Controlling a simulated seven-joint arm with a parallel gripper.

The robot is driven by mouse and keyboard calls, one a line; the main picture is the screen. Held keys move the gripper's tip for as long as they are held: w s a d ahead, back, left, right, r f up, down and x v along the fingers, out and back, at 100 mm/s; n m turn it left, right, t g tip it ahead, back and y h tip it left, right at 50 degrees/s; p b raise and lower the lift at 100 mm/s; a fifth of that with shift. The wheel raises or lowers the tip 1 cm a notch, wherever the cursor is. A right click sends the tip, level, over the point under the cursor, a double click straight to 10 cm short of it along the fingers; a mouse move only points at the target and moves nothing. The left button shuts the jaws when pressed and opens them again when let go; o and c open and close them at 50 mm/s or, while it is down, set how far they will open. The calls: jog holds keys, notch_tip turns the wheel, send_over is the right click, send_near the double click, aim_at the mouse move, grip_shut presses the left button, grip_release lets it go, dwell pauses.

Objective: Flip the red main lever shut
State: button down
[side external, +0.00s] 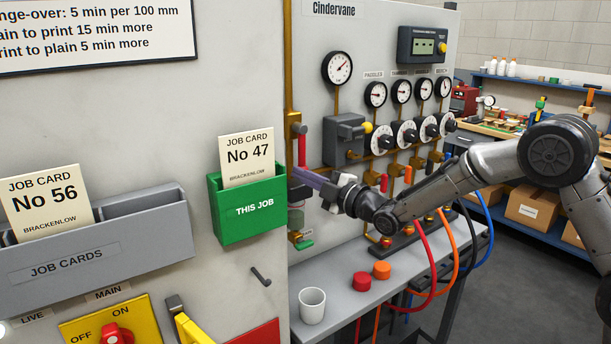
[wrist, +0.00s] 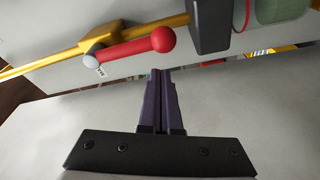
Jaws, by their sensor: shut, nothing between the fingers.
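The red lever (side external: 302,150) is on a brass valve of the vertical pipe at the panel's left edge. It hangs roughly along the pipe in the side view. In the wrist view my fingertips (wrist: 161,72) are close to the knob, with a small gap in the picture. The depth between them is hard to judge.
A green card holder (side external: 248,222) juts from the wall left of my fingers. A grey box (side external: 344,140) and several gauges are on the panel to the right.

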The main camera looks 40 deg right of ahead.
jog(key=shift+w+d+f, duration=0.15)
jog(key=shift+w+d, duration=0.1)
jog(key=shift+d, duration=0.3)
jog(key=shift+d+n, duration=0.3)
